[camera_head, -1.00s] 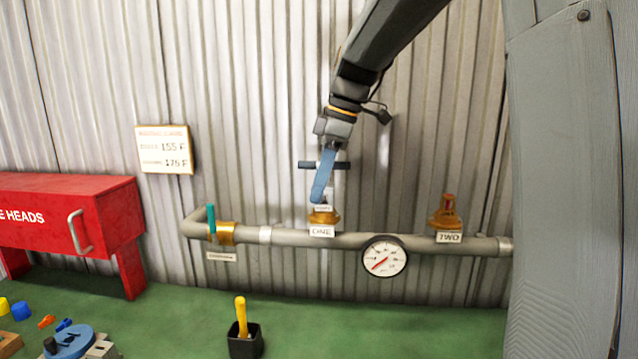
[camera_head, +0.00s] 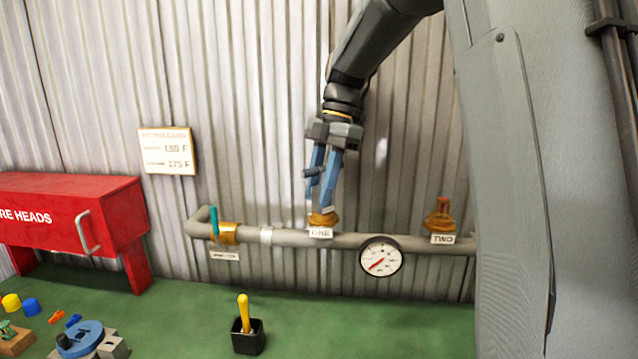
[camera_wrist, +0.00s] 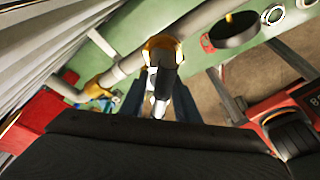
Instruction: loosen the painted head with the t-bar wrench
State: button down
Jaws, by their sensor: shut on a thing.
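My gripper (camera_head: 318,203) has blue fingers pointing down over the brass fitting (camera_head: 323,219) marked ONE on the grey pipe. It is shut on the t-bar wrench, whose dark crossbar (camera_head: 310,173) shows beside the fingers. In the wrist view the wrench (camera_wrist: 160,88) stands between both fingers, in line with the brass fitting (camera_wrist: 163,44). The head at ONE is hidden by the wrench and fingers, so I cannot tell its paint or how the wrench sits on it. A reddish-brown head (camera_head: 443,205) stands upright on outlet TWO.
A pressure gauge (camera_head: 381,257) hangs on the pipe between the outlets. A teal-handled valve (camera_head: 214,222) is at the left. A black holder (camera_head: 248,341) with a yellow handle, a red cabinet (camera_head: 110,215) and a blue round fixture (camera_head: 80,338) stand around. A rating card (camera_head: 167,151) is on the wall.

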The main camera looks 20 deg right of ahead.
jog(key=shift+m, duration=0.5)
jog(key=shift+r, duration=0.15)
jog(key=shift+r+p, duration=3.85)
jog(key=shift+r, duration=0.8)
jog(key=shift+f, duration=0.1)
